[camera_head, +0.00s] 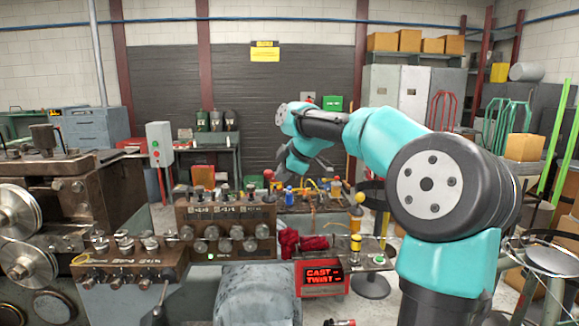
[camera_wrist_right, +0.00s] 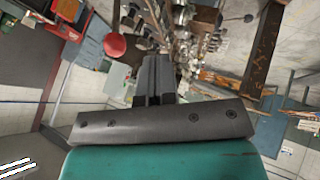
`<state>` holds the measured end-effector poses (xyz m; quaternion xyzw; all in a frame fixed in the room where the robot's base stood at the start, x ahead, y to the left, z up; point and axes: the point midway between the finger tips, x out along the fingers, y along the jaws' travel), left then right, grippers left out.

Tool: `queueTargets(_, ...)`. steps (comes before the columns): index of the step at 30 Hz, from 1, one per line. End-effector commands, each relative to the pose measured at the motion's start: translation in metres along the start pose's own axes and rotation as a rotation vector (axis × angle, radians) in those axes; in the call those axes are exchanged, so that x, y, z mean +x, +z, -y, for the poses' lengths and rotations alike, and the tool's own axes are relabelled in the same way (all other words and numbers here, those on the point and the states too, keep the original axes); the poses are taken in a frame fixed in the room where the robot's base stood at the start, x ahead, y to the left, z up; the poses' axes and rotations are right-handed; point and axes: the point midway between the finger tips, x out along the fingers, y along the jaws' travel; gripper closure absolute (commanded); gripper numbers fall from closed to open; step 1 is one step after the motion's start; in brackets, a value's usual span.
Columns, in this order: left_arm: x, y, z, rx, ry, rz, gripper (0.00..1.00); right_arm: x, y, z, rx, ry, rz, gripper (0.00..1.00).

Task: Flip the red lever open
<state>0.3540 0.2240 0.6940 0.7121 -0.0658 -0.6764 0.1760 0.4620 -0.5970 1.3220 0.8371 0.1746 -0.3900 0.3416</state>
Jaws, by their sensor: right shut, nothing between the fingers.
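A red ball knob (camera_wrist_right: 115,45) on a dark stem shows large in the right wrist view, left of my fingertips and apart from them. I take it to be the red lever's end. In the head view a red ball (camera_head: 268,174) stands at the back left of the bench with coloured parts; I cannot tell whether it is the same knob. My right gripper (camera_head: 322,166) is above that bench, small and partly hidden by its own wrist. In the wrist view its fingers (camera_wrist_right: 155,60) are together and empty. My left gripper is not in view.
A control box with several knobs (camera_head: 228,222) stands left of the bench. A red display box (camera_head: 322,278) and a yellow post (camera_head: 356,246) are in front. Heavy machinery (camera_head: 60,185) fills the left.

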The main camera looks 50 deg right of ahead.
Motion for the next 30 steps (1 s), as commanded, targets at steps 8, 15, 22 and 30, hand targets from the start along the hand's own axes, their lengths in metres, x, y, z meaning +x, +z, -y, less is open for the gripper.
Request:
queueTargets(8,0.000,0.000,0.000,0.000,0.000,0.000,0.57,0.041,0.000,0.001,0.000,-0.003,0.001,1.00)
queueTargets(15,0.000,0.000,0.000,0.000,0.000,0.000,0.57,0.048,-0.002,-0.026,0.000,0.000,0.000,1.00)
queueTargets(22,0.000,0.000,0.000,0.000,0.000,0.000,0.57,0.052,-0.004,-0.037,0.000,0.000,0.000,1.00)
queueTargets(30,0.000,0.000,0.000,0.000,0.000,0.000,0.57,0.051,-0.004,-0.037,0.000,0.000,0.000,1.00)
